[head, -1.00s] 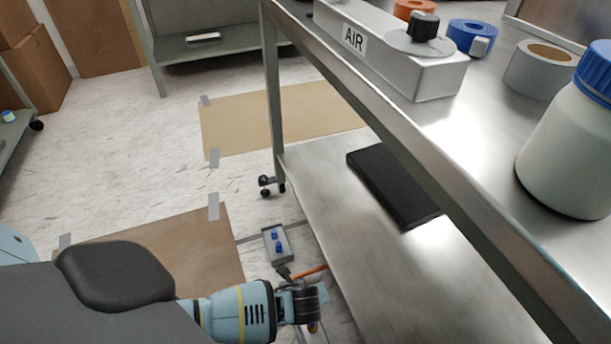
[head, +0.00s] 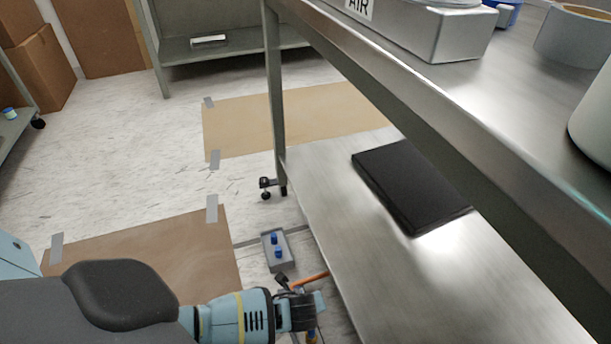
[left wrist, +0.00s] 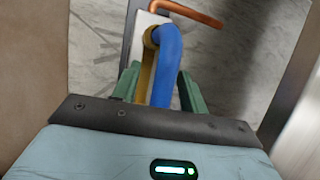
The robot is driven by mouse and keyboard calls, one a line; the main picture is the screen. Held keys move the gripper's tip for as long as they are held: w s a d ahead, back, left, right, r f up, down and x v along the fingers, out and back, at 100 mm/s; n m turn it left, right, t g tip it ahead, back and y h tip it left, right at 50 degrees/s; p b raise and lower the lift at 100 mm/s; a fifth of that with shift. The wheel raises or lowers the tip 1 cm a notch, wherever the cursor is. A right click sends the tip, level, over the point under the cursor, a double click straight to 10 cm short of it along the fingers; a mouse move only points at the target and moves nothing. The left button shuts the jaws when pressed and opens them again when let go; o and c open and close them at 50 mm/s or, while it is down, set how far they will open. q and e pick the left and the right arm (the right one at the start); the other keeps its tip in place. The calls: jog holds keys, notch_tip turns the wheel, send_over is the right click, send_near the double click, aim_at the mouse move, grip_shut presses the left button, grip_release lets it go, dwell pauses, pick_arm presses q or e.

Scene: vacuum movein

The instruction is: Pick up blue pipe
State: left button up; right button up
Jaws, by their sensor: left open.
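In the left wrist view the blue pipe (left wrist: 167,62) is a curved tube running down between the two green fingers of my left gripper (left wrist: 157,90). A yellow-brown pipe (left wrist: 147,72) runs right beside it, also between the fingers. The gripper is open around both; I cannot tell whether a finger touches either. My right gripper is not in view.
A copper-orange pipe (left wrist: 187,12) lies just beyond, also visible in the head view (head: 312,277). A grey box with blue fittings (head: 277,249) sits on the floor. The bench's metal lower shelf (head: 330,195) is close on the right, carrying a black slab (head: 410,185).

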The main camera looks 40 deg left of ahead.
pick_arm(q)
jog(key=shift+r, duration=0.1)
grip_shut()
jog(key=shift+r, duration=0.1)
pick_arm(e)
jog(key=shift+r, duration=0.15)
